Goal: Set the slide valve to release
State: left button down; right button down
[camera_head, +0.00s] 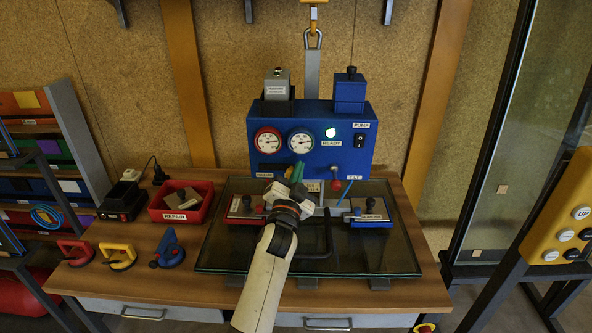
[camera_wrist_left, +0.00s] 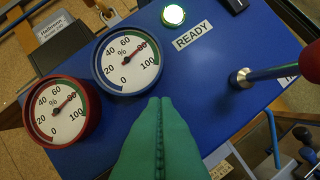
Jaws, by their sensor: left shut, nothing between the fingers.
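The blue control box (camera_head: 235,123) stands at the back of the table. It carries a red-rimmed gauge (camera_head: 268,141), a blue-rimmed gauge (camera_head: 300,141) and a lit lamp (camera_head: 331,131) labelled READY. My left gripper (camera_head: 298,168) is shut, its green fingers empty, in front of the box just below the gauges. In the left wrist view its fingertips (camera_wrist_left: 160,101) are pressed together below the blue-rimmed gauge (camera_wrist_left: 128,62). A white label (camera_head: 268,174) shows low on the box beside the fingers. I cannot make out the slide valve; my gripper and arm cover part of that area.
A lever with a red knob (camera_head: 336,185) is right of my gripper. A glass pane (camera_head: 386,259) with red and blue suction units (camera_head: 371,213) lies under my arm. A red bin (camera_head: 181,202) and several suction cups (camera_head: 118,256) lie left.

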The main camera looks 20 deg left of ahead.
aim_at(273, 156)
pick_arm(q)
jog(key=shift+a+f, duration=0.25)
jog(key=shift+f, duration=0.15)
jog(key=a, duration=0.2)
jog(key=s+a+p, duration=0.1)
jog(key=a, duration=0.1)
jog(key=s+a+p, duration=0.1)
jog(key=a, duration=0.2)
jog(key=shift+s, duration=0.1)
jog(key=shift+d, duration=0.1)
jog(key=shift+r, duration=0.1)
